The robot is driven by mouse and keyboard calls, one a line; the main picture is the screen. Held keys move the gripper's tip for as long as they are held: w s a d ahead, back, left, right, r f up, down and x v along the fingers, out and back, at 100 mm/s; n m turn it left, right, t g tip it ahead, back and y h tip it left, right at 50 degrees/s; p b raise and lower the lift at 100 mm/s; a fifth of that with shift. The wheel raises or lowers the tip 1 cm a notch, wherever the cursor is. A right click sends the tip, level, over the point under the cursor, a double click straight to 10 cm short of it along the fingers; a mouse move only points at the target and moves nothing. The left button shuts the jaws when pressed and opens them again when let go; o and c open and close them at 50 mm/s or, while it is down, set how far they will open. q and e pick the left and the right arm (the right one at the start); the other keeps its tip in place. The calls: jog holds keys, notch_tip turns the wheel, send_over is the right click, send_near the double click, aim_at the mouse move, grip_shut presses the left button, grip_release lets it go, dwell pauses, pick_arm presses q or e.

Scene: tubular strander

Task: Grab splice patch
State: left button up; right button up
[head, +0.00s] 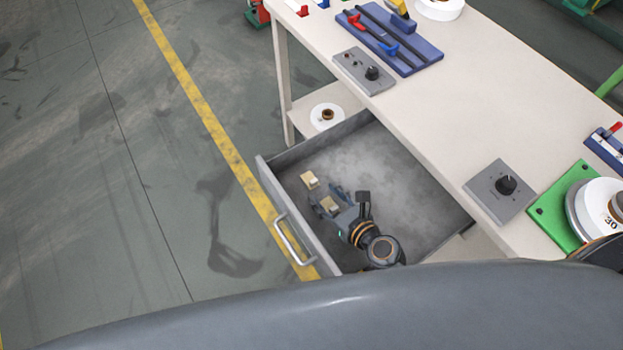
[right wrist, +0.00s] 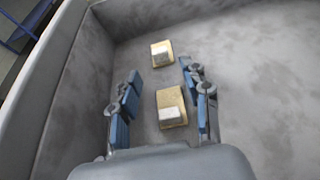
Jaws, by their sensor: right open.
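Two small tan splice patches, each with a pale block on top, lie in the open grey drawer (head: 400,150). The farther patch (head: 310,179) is near the drawer's front left corner; in the right wrist view it (right wrist: 162,53) lies just beyond the fingertips. The nearer patch (head: 329,205) shows between the fingers in the right wrist view (right wrist: 171,107). My right gripper (head: 325,194) reaches down into the drawer, open, with its blue-padded fingers (right wrist: 160,70) on either side of the nearer patch. I cannot tell whether they touch it. My left gripper is not in view.
The drawer's front panel with its handle (head: 294,240) and its side walls bound the space around my right gripper. The pale table top (head: 440,125) overhangs the drawer's right side, carrying control boxes (head: 364,72) and a blue tool tray (head: 410,55). Much of the drawer floor is bare.

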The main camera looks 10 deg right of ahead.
aim_at(315, 183)
jog(key=shift+w+a, duration=0.15)
jog(key=shift+w, duration=0.3)
jog(key=x, duration=0.4)
jog(key=shift+w+r, duration=0.2)
jog(key=shift+w, duration=0.1)
jog(key=shift+s, duration=0.1)
jog(key=c, duration=0.9)
